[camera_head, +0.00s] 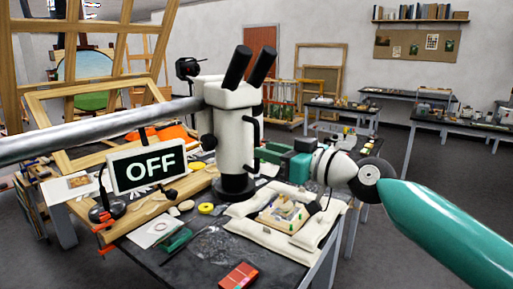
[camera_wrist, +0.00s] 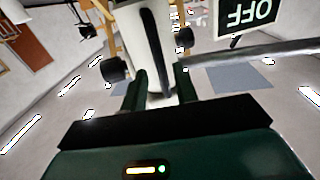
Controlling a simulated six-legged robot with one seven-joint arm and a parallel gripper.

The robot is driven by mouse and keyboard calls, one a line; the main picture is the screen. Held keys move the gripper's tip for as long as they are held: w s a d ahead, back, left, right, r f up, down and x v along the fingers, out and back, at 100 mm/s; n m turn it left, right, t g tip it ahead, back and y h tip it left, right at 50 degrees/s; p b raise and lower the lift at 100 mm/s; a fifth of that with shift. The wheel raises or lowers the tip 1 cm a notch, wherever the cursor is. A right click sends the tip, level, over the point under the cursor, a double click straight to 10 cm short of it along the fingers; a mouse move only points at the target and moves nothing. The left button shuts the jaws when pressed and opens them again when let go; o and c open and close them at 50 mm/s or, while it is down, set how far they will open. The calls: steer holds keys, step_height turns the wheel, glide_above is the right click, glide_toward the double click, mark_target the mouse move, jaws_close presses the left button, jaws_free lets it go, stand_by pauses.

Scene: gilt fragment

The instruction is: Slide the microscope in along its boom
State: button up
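The white microscope (camera_head: 230,125) with black eyepieces hangs on a grey metal boom (camera_head: 90,130) that runs in from the left. Its dark lower end is above the workbench. A black handle (camera_head: 248,130) is on its right side. My gripper (camera_head: 262,152) is at that side, below the middle of the body. In the wrist view, my gripper (camera_wrist: 160,92) has its two green fingers apart, with the microscope's black handle (camera_wrist: 152,40) and white body (camera_wrist: 130,40) showing between them. I see gaps beside the handle, but cannot tell whether a finger touches it. The boom also shows in the wrist view (camera_wrist: 260,52).
An OFF sign (camera_head: 145,167) stands below the boom, left of the microscope. A gilt fragment (camera_head: 283,215) lies on a white cushion (camera_head: 250,232) on the bench, below my gripper. A red box (camera_head: 239,276) lies at the bench front. Wooden frames (camera_head: 95,100) stand behind left.

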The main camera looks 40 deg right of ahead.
steer(key=x, duration=0.4)
steer(key=shift+w, duration=0.1)
steer(key=shift+c, duration=0.2)
